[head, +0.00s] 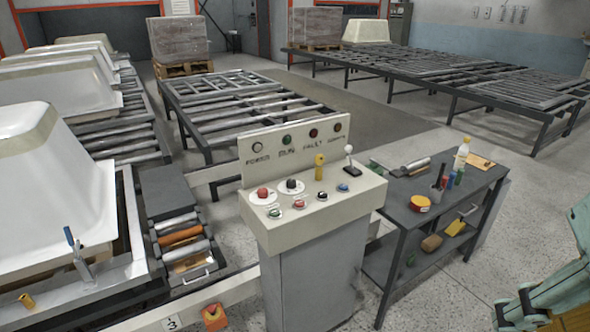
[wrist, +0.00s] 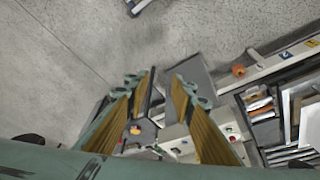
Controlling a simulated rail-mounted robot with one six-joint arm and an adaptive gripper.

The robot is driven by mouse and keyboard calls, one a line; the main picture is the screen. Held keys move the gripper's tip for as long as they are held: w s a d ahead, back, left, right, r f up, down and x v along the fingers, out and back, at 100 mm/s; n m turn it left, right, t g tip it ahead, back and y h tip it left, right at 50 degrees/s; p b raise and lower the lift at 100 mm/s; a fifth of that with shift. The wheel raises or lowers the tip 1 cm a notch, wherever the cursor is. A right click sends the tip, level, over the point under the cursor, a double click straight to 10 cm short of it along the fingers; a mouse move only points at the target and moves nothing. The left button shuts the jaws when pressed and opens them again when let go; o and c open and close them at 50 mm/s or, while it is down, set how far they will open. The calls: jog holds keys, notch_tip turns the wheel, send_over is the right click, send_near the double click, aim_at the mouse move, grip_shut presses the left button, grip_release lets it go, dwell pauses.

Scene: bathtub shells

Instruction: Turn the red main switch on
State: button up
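The red main switch (head: 262,193) is a red knob on a white round plate, at the left of the sloped top of the pale control console (head: 312,217). A black knob (head: 291,185) on a similar plate is beside it. In the wrist view a small red knob (wrist: 228,130), likely the same switch, shows beside my right finger. My gripper (wrist: 163,86) is open and empty, with its two fingers apart. In the head view part of it (head: 512,308) shows at the lower right, well apart from the console. The switch's exact position is too small to tell.
Small buttons, a yellow switch (head: 319,166) and a joystick (head: 348,160) share the console top. An upright panel with lamps stands behind them. A dark tool table (head: 455,194) stands right of the console. Bathtub shells (head: 40,172) are at left. Floor between table and gripper is clear.

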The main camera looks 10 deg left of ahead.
jog(key=o, duration=0.3)
jog(key=w+a+r+n+g+p, duration=0.1)
jog(key=w+a+r+n+p, duration=0.2)
jog(key=w, duration=0.5)
jog(key=w+a+r+n+p, duration=0.1)
jog(key=w+a+r+p, duration=0.1)
jog(key=w+r, duration=0.5)
jog(key=w+a+n+g+p, duration=0.1)
jog(key=w+a+n+p, duration=0.1)
jog(key=w+a, duration=0.55)
jog(key=w+a+n+p, duration=0.2)
jog(key=w+a+p, duration=0.15)
jog(key=w, duration=0.75)
jog(key=n+g+p, duration=0.2)
jog(key=n+p, duration=0.6)
jog(key=p, duration=0.1)
send_over(263, 190)
jog(key=shift+f, duration=9.45)
jog(key=shift+f, duration=6.9)
